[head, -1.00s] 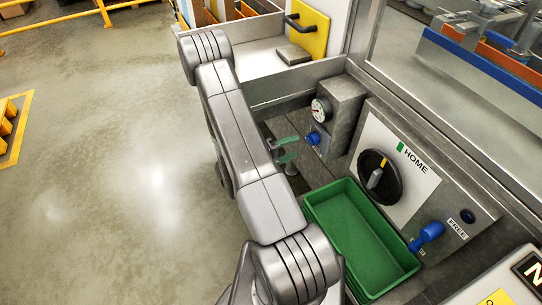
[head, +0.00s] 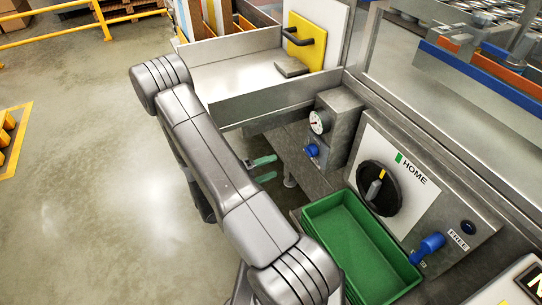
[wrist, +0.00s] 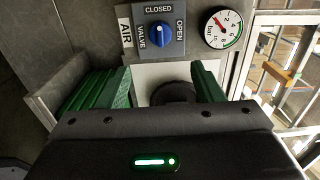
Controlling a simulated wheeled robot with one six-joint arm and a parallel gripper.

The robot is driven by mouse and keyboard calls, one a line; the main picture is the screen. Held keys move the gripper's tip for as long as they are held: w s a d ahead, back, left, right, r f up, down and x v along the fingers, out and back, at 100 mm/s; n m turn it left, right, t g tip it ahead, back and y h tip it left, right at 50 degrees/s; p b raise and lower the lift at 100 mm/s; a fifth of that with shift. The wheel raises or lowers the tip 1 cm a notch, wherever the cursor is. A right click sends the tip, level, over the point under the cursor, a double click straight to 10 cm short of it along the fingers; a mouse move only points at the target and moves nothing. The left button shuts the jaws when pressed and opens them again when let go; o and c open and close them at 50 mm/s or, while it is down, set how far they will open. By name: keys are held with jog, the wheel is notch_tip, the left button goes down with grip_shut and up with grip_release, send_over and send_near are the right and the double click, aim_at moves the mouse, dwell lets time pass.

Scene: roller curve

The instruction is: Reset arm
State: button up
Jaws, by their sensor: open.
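My arm reaches across the left of the console in the head view. My gripper (head: 264,168) has green fingers and is partly hidden behind my arm, left of the gauge box. In the wrist view my gripper (wrist: 163,78) has its green fingers apart, with nothing seen held between them. Beyond them lies a pale panel with a dark round part (wrist: 175,92), partly hidden by the gripper body. A blue air valve knob (wrist: 160,36) labelled CLOSED and OPEN is above the fingers; it also shows in the head view (head: 312,150).
A pressure gauge (head: 319,122) sits on a grey box. A black dial (head: 379,187) is beside the HOME label. A green bin (head: 315,222) and a blue handle (head: 429,244) are nearer. A yellow plate (head: 305,42) stands at the back. Open floor (head: 70,190) lies left.

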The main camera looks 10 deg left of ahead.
aim_at(307, 153)
jog(key=shift+d, duration=0.1)
jog(key=shift+p+x, duration=0.5)
jog(key=shift+x, duration=6.35)
jog(key=b+v, duration=0.1)
jog(key=v, duration=1.3)
jog(key=w+d+m+b, duration=0.8)
jog(key=d+m+b, duration=0.2)
jog(key=m, duration=0.3)
jog(key=shift+w+d+f+m, duration=0.2)
jog(key=shift+w+d+m, duration=0.1)
jog(key=shift+d, duration=0.25)
